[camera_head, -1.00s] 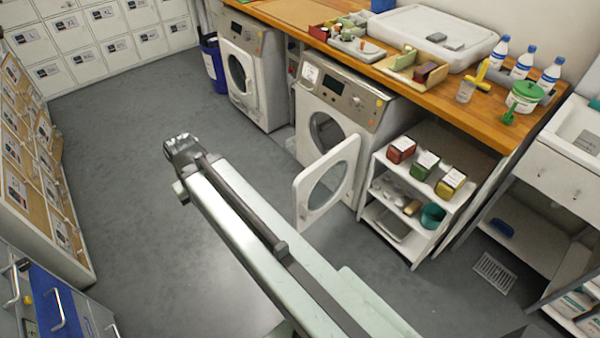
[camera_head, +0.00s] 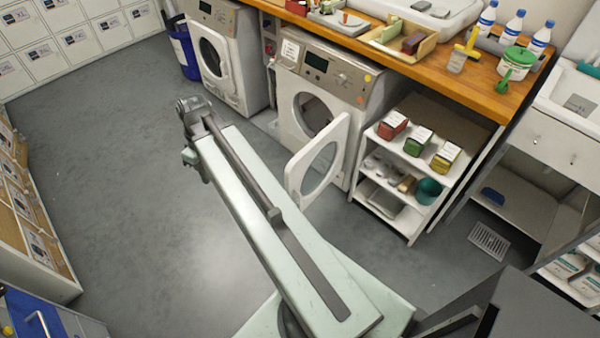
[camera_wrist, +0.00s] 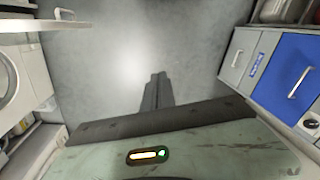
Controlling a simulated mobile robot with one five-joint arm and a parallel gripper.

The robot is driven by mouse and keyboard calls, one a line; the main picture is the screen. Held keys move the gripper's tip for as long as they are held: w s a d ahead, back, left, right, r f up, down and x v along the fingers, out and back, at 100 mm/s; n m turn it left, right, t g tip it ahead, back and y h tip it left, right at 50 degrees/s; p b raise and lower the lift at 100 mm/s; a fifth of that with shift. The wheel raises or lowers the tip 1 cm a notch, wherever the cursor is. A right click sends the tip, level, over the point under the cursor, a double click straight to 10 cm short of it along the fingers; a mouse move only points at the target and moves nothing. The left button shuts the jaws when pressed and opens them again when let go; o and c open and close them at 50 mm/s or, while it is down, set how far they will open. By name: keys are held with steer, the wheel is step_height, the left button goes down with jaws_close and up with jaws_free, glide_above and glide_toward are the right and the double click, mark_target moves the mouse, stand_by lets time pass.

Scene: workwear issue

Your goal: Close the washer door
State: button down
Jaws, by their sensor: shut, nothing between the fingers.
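The nearer washer (camera_head: 345,95) stands under the wooden counter. Its white round-windowed door (camera_head: 295,178) hangs wide open, swung out over the floor toward my arm. A second washer (camera_head: 245,55) stands farther left, its door at or near its front; I cannot tell whether it is latched. My gripper (camera_wrist: 156,85) shows in the wrist view, fingers together and empty over bare floor. In the head view my gripper cannot be made out clearly.
A white shelf unit (camera_head: 385,210) with boxes stands right of the nearer washer. A blue bin (camera_head: 183,50) is at the back left. A blue-fronted drawer cabinet (camera_wrist: 285,75) is at the right of the wrist view. Grey floor (camera_head: 110,150) lies clear on the left.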

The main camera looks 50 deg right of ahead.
steer(key=s+d+f+n+t+y+b, duration=0.1)
steer(key=s+d+f+n+b, duration=0.25)
steer(key=d, duration=0.65)
steer(key=s+d+f+n+t+y+b, duration=0.1)
steer(key=s+d+f+n+b, duration=0.2)
steer(key=d, duration=0.8)
steer(key=s+d+f+n+t+y+b, duration=0.1)
steer(key=s+d+f+n+t+b, duration=0.15)
steer(key=s+d, duration=0.45)
steer(key=s+d+f+n+t+b, duration=0.1)
steer(key=s+d+n+b, duration=0.35)
steer(key=d, duration=0.45)
steer(key=b, duration=0.7)
glide_toward(294, 172)
step_height(294, 172, down, 4)
steer(key=a, duration=0.2)
steer(key=shift+w+d+r, duration=0.1)
steer(key=shift+w+r, duration=0.05)
steer(key=shift+w, duration=0.9)
